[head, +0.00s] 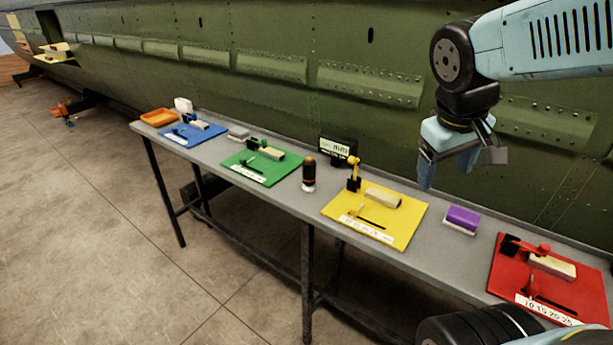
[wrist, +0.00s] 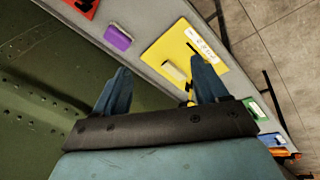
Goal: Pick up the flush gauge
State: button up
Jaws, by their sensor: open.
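No object is clearly marked as the flush gauge. A small black box with a lit display (head: 338,149) stands at the back edge of the bench, behind the yellow board. A black cylinder with an orange top (head: 309,175) stands upright between the green and yellow boards; I cannot tell which of the two is the gauge. Neither shows clearly in the wrist view. My gripper (head: 458,165) is open and empty, above the back of the bench between the yellow board and the purple block. Its two fingers also show in the wrist view (wrist: 163,75).
The grey bench (head: 290,196) holds a yellow board (head: 398,231), a red board (head: 505,273), a green board (head: 240,172), a blue board (head: 178,138), an orange tray (head: 158,116) and a purple block (head: 462,218). The green fuselage (head: 270,95) rises behind it.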

jog(key=w+f+n+g+h, duration=0.2)
jog(key=w+f+n+h, duration=0.3)
jog(key=w+n+h, duration=0.15)
jog(key=n+t, duration=1.5)
jog(key=n, duration=0.6)
send_near(308, 175)
jog(key=shift+y, duration=0.45)
jog(key=x, duration=0.8)
jog(key=shift+w+d+r, duration=0.15)
jog(key=shift+w+d, duration=0.15)
jog(key=shift+d, duration=0.05)
jog(key=shift+a+x, duration=0.1)
jog(key=shift+x, duration=1.25)
jog(key=shift+a+x, duration=0.15)
jog(key=shift+x, duration=1.15)
jog(key=shift+r, duration=0.1)
jog(key=c, duration=1)
jog(key=shift+w, duration=0.1)
jog(key=shift+c, duration=0.3)
jog(key=shift+r, duration=0.15)
